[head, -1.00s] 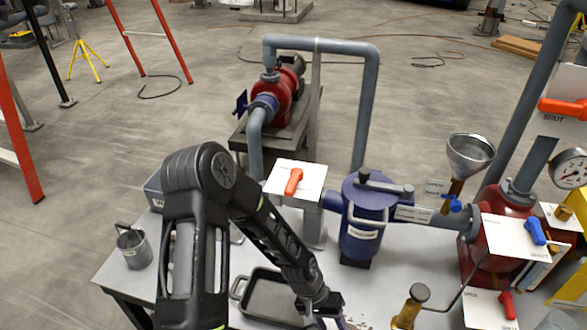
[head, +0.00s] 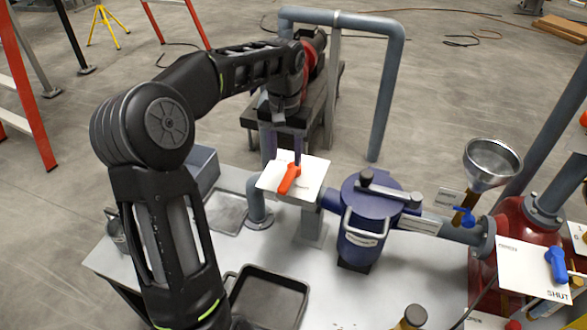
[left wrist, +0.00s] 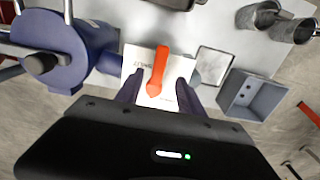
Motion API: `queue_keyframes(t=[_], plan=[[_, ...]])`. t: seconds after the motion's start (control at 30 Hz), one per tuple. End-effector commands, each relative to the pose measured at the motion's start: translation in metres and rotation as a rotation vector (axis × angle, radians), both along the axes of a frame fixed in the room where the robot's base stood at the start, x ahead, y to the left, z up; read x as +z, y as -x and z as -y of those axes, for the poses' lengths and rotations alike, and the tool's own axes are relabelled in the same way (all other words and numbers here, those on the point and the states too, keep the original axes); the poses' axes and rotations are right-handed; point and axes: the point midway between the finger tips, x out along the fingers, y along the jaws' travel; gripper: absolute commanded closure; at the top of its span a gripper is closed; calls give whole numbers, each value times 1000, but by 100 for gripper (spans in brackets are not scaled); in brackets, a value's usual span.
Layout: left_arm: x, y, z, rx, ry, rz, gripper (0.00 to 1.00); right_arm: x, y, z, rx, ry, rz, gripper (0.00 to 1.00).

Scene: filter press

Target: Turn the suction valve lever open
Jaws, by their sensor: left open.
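The orange valve lever (head: 289,180) lies on a white label plate (head: 312,187), between the grey pipe and the blue strainer pot. In the left wrist view the lever (left wrist: 159,66) crosses the middle of the plate (left wrist: 139,67), whose lettering is too small to read surely. My left gripper (head: 283,160) is open and points down at the plate's far edge from above. In the left wrist view its two dark purple fingers (left wrist: 158,88) stand apart, one on each side of the lever, with a gap to it. Whether the fingertips are down at lever height is unclear. My right gripper is out of view.
The blue strainer pot (head: 362,225) with its handle stands just right of the plate. A grey pipe (head: 390,100) arches behind. A funnel (head: 490,160) and another plate with a blue lever (head: 556,264) are farther right. A black tray (head: 268,300) lies in front.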

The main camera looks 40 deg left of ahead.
Motion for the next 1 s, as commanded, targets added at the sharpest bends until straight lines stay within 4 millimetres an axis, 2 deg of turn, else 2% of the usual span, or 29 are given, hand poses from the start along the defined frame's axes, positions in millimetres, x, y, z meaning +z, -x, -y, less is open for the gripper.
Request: queue_keyframes(t=[0.27,0.43,0.8,1.0], plan=[[-1,0,0,-1,1,0,55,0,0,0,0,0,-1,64],[-9,0,0,0,1,-1,55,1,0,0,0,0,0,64],[-62,0,0,-1,3,-2,55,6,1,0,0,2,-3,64],[-78,0,1,-2,1,-1,55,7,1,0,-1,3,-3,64]])
